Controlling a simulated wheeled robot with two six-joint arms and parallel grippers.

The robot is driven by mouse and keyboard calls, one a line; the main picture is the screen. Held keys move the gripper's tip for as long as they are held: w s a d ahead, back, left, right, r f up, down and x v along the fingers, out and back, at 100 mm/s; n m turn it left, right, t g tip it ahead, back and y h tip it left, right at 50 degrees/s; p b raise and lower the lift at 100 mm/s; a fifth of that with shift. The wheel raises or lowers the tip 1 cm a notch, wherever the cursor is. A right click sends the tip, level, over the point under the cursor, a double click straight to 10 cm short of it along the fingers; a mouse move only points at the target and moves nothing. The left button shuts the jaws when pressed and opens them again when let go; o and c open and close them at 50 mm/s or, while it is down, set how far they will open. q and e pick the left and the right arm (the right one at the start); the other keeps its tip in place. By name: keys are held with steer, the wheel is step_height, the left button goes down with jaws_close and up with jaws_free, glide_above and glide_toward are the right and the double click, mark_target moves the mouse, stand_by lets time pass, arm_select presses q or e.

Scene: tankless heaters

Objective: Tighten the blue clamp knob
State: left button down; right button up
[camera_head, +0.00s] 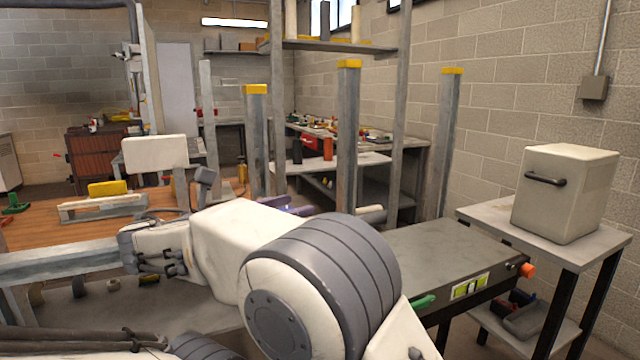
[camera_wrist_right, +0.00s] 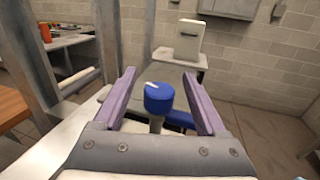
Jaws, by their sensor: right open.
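The blue clamp knob (camera_wrist_right: 158,98) is upright on a grey post in the right wrist view. A short white mark shows on its top. My right gripper (camera_wrist_right: 159,73) is open, with one purple finger on each side of the knob. A gap shows between the knob and each finger. A blue part (camera_wrist_right: 181,119) sits low beside the post. In the head view only a bit of the purple fingers (camera_head: 292,209) shows beyond my right arm, and I cannot make out the knob there. My left gripper does not show clearly.
A grey-topped bench (camera_head: 440,262) with an orange button (camera_head: 528,270) and a green button (camera_head: 423,302) lies right of my arm. A cream box (camera_head: 566,195) stands on a side table. Several grey posts with yellow caps (camera_head: 349,64) rise behind. A wooden worktop (camera_head: 50,228) is at left.

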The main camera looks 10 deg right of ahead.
steer(key=r, duration=0.3)
steer(key=shift+s+d+r, duration=0.25)
steer(key=shift+d+r, duration=0.05)
steer(key=shift+d, duration=0.1)
steer(key=s+d+r, duration=0.5)
steer(key=d+r, duration=0.1)
steer(key=d, duration=0.3)
steer(key=shift+s+d+p, duration=0.15)
steer(key=shift+s+p, duration=0.15)
steer(key=shift+r, duration=0.1)
